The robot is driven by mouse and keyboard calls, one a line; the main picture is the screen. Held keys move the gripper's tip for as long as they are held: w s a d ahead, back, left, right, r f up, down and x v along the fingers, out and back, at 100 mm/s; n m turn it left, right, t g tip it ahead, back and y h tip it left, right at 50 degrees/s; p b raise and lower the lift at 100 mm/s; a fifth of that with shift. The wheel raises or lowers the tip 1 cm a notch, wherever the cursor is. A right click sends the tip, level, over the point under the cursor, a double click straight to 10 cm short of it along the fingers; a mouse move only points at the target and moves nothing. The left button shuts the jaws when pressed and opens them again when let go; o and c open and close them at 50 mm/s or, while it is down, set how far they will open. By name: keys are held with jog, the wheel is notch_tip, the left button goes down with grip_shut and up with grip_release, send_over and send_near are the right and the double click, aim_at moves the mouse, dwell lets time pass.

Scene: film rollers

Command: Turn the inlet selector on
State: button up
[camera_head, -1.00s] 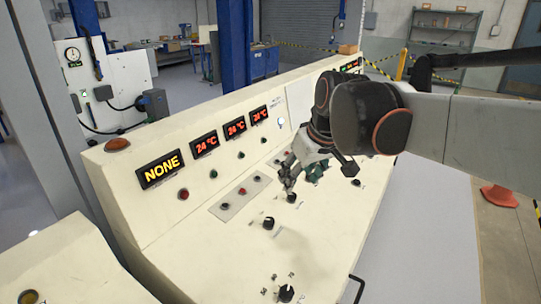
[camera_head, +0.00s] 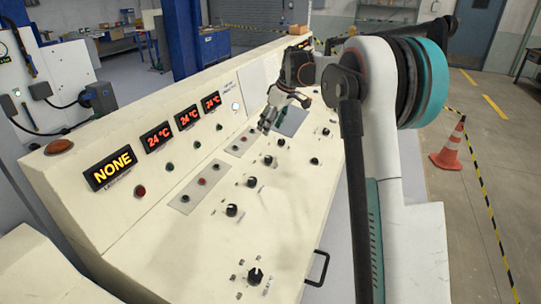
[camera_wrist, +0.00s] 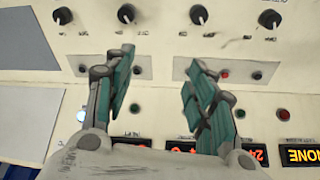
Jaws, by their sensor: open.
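Several black selector knobs sit on the cream sloping console (camera_head: 190,240); their labels are too small to read, so I cannot tell which is the inlet selector. In the head view they include a near knob (camera_head: 254,276), another farther up (camera_head: 231,210), and more toward the far end (camera_head: 267,160). The wrist view shows a row of knobs along the top, among them a middle one (camera_wrist: 199,14) and a right one (camera_wrist: 269,18). My gripper (camera_head: 267,121) is above the far part of the console. In the wrist view my gripper (camera_wrist: 158,75) is open and empty, its fingers apart.
A yellow NONE display (camera_head: 111,168) and red temperature displays (camera_head: 188,117) line the raised back. Small push buttons sit on grey plates (camera_head: 201,183). A black handle (camera_head: 317,268) sticks out at the console's front edge. A traffic cone (camera_head: 449,145) stands on the floor at right.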

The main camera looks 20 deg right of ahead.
jog(key=n, duration=0.1)
send_near(269, 157)
jog(key=shift+y, duration=0.3)
jog(key=b+x, duration=0.1)
jog(key=x, duration=0.2)
jog(key=b+x, duration=0.1)
jog(key=x, duration=0.2)
jog(key=b+x, duration=0.2)
jog(key=x, duration=0.1)
jog(key=shift+d, duration=0.25)
jog(key=c, duration=1.1)
